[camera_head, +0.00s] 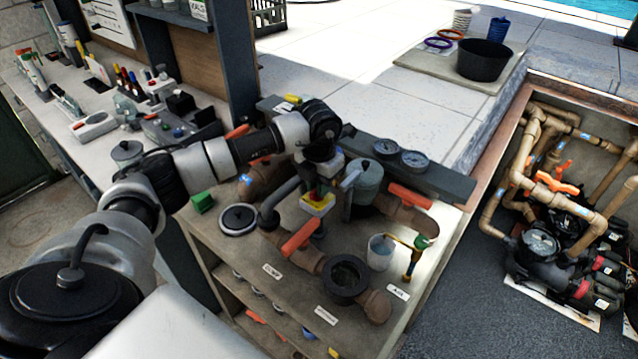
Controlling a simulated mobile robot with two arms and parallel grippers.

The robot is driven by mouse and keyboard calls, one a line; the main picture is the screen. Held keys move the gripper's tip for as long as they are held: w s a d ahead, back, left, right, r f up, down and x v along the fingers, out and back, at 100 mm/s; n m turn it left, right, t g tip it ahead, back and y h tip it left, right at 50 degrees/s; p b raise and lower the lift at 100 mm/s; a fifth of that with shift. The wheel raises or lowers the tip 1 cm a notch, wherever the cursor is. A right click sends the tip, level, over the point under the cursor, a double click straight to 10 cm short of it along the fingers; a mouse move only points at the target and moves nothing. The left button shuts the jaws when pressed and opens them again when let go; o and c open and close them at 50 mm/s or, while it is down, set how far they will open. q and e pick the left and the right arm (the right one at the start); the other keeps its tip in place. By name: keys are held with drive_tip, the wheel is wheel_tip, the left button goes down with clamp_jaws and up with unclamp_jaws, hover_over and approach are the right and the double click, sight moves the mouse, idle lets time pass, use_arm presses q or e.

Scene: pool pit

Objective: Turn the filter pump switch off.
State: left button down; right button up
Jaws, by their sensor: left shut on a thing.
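My left gripper (321,186) reaches in from the left and points down over the bench with the pipes. It is shut at a small yellow-and-white box (316,207) with red and green parts, which I take to be the filter pump switch. The gripper covers the top of this box, so the exact contact and the switch's position are hidden. My right gripper is not in view.
Around the box stand brown pipes with orange handles (299,238), a black-rimmed round opening (345,278), a clear cup (380,252) and a grey-green canister (366,181). Two gauges (414,159) sit behind. A pit with pipes (540,185) lies right.

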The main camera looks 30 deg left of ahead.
use_arm(q)
drive_tip(key=shift+n, duration=0.4)
drive_tip(key=n+b, duration=0.1)
drive_tip(key=n, duration=0.1)
drive_tip(key=shift+a+n, duration=0.1)
drive_tip(key=shift+n, duration=0.3)
drive_tip(key=n+b, duration=0.1)
drive_tip(key=n, duration=0.4)
drive_tip(key=shift+a+b, duration=0.1)
drive_tip(key=shift+b, duration=0.2)
drive_tip(key=n, duration=0.5)
drive_tip(key=shift+s+a, duration=0.1)
drive_tip(key=shift+s, duration=0.05)
drive_tip(key=shift+r+n, duration=0.1)
drive_tip(key=shift+n, duration=2.1)
drive_tip(key=c, duration=1.1)
unclamp_jaws()
drive_tip(key=shift+s, duration=0.1)
drive_tip(key=shift+b, duration=0.3)
